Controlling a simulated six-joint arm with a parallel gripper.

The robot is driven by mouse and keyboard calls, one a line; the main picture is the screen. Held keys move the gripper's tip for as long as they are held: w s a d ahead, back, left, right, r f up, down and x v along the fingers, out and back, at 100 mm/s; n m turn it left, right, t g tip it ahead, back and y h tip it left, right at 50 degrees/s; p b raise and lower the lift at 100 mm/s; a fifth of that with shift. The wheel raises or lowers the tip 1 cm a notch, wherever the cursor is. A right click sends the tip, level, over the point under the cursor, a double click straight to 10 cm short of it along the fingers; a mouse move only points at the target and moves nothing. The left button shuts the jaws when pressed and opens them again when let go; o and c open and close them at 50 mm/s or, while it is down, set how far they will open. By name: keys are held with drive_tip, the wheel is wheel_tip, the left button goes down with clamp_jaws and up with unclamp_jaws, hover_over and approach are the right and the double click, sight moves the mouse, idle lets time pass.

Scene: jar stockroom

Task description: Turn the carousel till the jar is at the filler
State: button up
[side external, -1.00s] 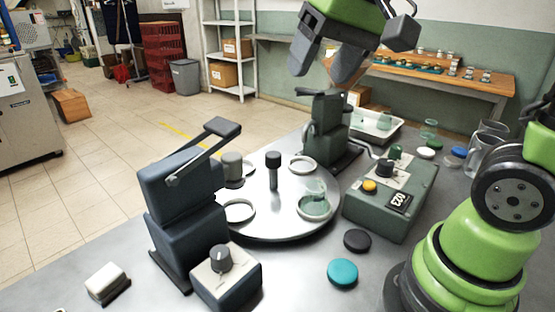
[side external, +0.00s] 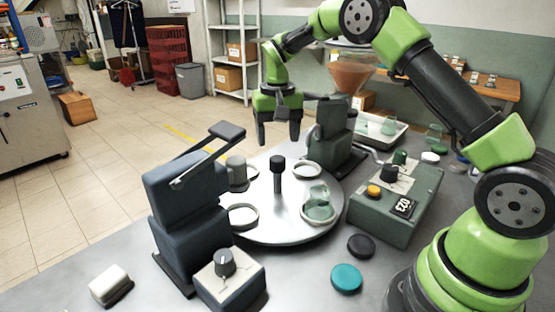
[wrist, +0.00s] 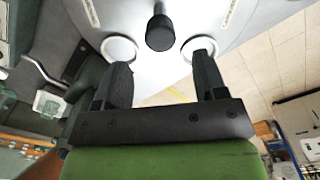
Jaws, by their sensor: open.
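The carousel (side external: 270,218) is a round silver plate with ring-shaped nests and an upright black-topped post (side external: 278,176) at its middle. The greenish glass jar (side external: 319,205) stands in the front right nest; it does not show in the wrist view. A dark machine (side external: 333,128) with a brown funnel (side external: 350,74), apparently the filler, stands behind the carousel. My gripper (side external: 278,141) is open and empty, pointing down near the carousel's far edge, beyond the post. In the wrist view the post (wrist: 160,30) stands ahead of the gap between my fingers (wrist: 162,65), apart from them.
A dark blue machine with a lever (side external: 185,195) stands front left of the carousel. A control box with an orange button (side external: 373,191) stands to its right. A black lid (side external: 361,245) and a teal lid (side external: 346,278) lie in front. A white tray (side external: 398,133) holds glassware behind.

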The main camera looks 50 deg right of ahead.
sight(277, 158)
wheel_tip(277, 158, down, 6)
drive_tip(key=shift+f, duration=0.25)
drive_tip(key=shift+c, duration=0.4)
clamp_jaws()
